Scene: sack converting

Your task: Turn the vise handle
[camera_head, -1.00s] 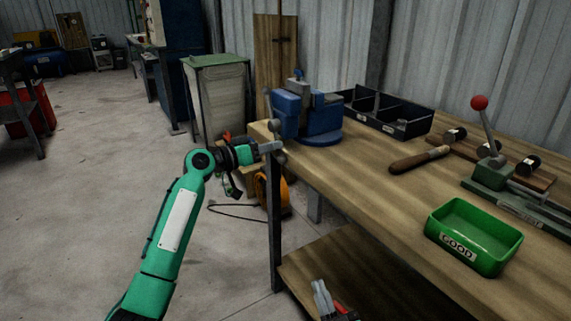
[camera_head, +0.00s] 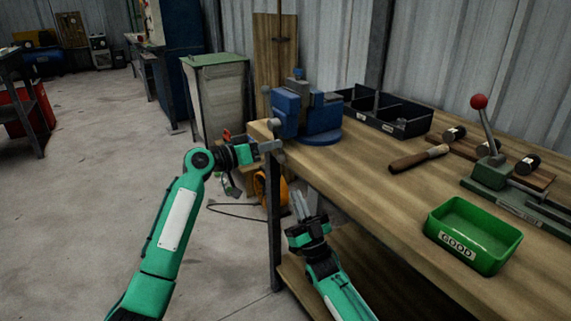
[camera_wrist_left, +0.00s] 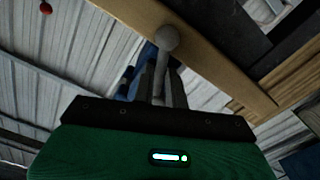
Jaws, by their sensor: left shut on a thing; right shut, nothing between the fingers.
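The blue vise (camera_head: 305,115) stands on the near left corner of the workbench. Its grey handle has a ball end (camera_head: 281,157) low at the bench's left edge. My left gripper (camera_head: 268,147) is at the handle's lower part, shut on it, beside the bench edge. In the left wrist view, the handle's grey bar and round end (camera_wrist_left: 167,40) rise from between the fingers; the fingers partly hide the bar. My right gripper (camera_head: 301,205) is shut and empty, pointing up, in front of the bench's left end and below its top.
The wooden bench top (camera_head: 380,190) carries a green GOOD bin (camera_head: 473,235), a black divided tray (camera_head: 386,112), a wooden-handled tool (camera_head: 418,158) and a lever press (camera_head: 490,172) with a red knob. A lower shelf (camera_head: 375,285) lies beneath. The floor left of the bench is open.

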